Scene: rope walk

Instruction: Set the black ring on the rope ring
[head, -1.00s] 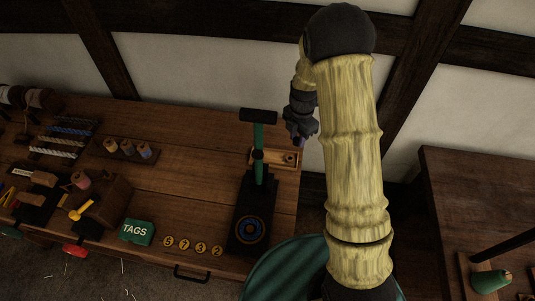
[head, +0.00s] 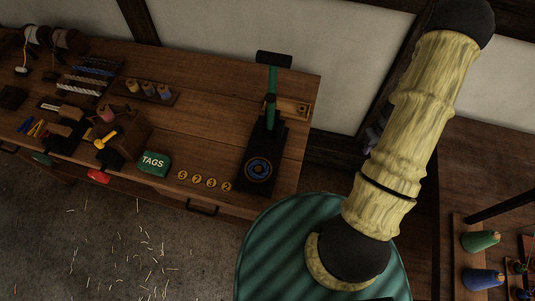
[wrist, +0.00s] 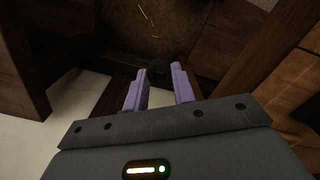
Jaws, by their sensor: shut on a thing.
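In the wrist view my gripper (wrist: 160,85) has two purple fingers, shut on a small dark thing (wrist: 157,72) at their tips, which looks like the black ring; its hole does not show. In the head view my arm leans up to the right and mostly hides the gripper; only a purplish sliver (head: 374,136) shows beside it, away from the bench. Nothing covers this ring.
A second table (head: 455,170) with coloured cones stands right. Bare bench lies left of the press.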

